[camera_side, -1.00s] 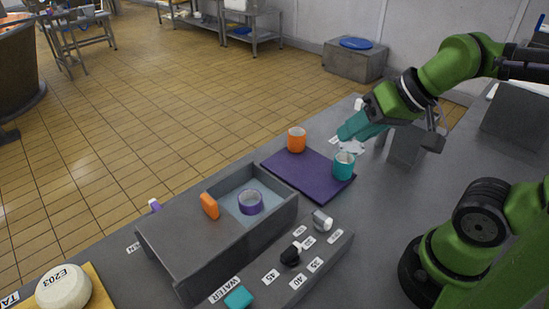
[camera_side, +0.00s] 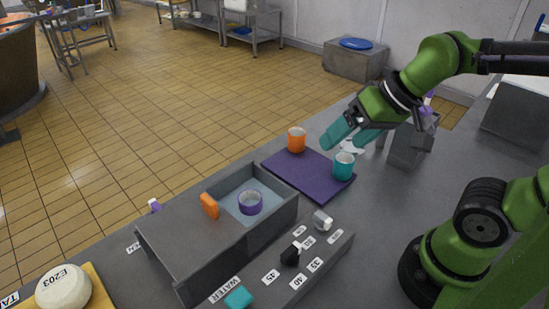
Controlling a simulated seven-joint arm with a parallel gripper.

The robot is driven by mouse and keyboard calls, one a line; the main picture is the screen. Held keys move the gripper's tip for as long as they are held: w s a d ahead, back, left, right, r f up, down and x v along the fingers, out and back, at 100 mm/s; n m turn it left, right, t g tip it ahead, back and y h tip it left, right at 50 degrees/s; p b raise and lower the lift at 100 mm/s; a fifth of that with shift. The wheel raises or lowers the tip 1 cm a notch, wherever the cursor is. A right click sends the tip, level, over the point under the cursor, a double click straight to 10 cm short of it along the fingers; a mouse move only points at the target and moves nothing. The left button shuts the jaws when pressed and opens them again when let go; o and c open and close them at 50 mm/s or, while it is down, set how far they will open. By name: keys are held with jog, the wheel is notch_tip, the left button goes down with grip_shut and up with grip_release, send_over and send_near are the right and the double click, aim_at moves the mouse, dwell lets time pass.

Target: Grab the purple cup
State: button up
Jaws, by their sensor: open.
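My gripper (camera_side: 341,141) has teal fingers and is open and empty. It hangs above the back right part of the purple mat, up and to the right of the purple cup and well apart from it. The far side of the gripper is partly hidden.
An orange cup (camera_side: 297,139) and a teal cup (camera_side: 343,166) stand on the purple mat (camera_side: 300,172), close below my gripper. A white round object (camera_side: 63,287) is at the lower left.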

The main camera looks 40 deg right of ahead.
jog(key=w+a+f+n+g, duration=0.1)
jog(key=w+a+n+g, duration=0.15)
jog(key=w+a, duration=0.35)
jog(key=g+h, duration=0.2)
jog(key=g, duration=0.2)
send_over(250, 199)
jog(key=s+a, duration=0.2)
notch_tip(250, 199, down, 2)
jog(key=shift+w+d+f, duration=0.1)
jog(key=shift+d+f, duration=0.05)
jog(key=shift+f, duration=4)
jog(key=shift+d+f, duration=0.15)
jog(key=shift+f, duration=4)
jog(key=shift+c, duration=0.5)
jog(key=c, duration=1)
jog(key=shift+r, duration=0.1)
